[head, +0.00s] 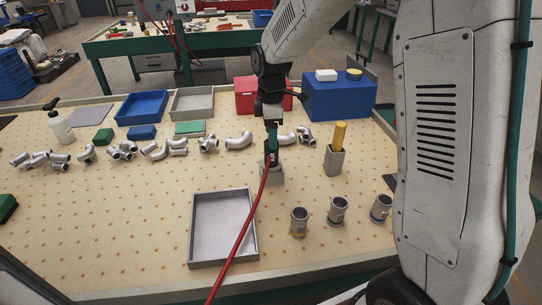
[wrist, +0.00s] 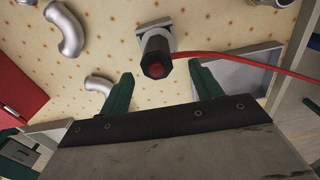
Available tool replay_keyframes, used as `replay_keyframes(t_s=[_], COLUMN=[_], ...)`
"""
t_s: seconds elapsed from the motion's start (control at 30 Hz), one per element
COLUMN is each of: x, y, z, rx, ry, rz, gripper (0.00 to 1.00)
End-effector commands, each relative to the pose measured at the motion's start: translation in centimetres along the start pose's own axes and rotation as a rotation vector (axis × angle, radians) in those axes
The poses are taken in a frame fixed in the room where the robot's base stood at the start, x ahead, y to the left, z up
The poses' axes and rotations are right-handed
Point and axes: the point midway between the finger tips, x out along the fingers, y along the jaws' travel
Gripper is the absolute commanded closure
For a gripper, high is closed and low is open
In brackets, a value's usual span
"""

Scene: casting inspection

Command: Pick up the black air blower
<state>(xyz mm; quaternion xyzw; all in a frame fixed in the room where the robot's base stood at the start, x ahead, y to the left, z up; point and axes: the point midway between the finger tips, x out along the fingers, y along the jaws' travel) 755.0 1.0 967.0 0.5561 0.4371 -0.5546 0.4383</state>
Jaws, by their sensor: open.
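The black air blower (head: 271,152) stands upright in a grey holder (head: 271,176) near the middle of the table, with a red hose (head: 240,235) running from it toward the front. In the wrist view the blower (wrist: 155,52) shows end-on as a black cylinder with a red centre, and the holder's grey base (wrist: 158,27) is behind it. My gripper (wrist: 163,83) is open and empty, its dark green fingers apart, with the blower just past the fingertips and between their lines. In the head view my gripper (head: 272,132) is directly above the blower, partly hiding its top.
A grey block with a yellow cylinder (head: 339,134) and several metal cups (head: 337,211) stand to the right. Silver pipe elbows (head: 239,141) lie left and behind. A red box (head: 246,96) and blue box (head: 342,101) stand behind.

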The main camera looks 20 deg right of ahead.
Motion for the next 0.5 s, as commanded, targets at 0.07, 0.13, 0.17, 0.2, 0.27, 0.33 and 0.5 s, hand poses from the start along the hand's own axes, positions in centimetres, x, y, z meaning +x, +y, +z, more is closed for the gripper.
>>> replay_keyframes(t_s=[0.07, 0.13, 0.17, 0.2, 0.27, 0.33, 0.5], x=[0.8, 1.4, 1.8, 2.2, 2.9, 3.7, 6.0], y=[0.5, 0.7, 0.7, 0.7, 0.7, 0.7, 0.4], z=[-0.2, -0.3, -0.3, -0.3, -0.3, -0.3, 0.0], rx=[-0.026, -0.038, -0.040, -0.042, -0.042, -0.041, -0.040], ry=[-0.001, -0.001, -0.001, -0.002, -0.002, -0.001, -0.002], rz=[-0.004, -0.004, -0.004, -0.006, -0.006, -0.005, -0.007], gripper=[0.36, 0.36, 0.36, 0.36, 0.36, 0.36, 0.36])
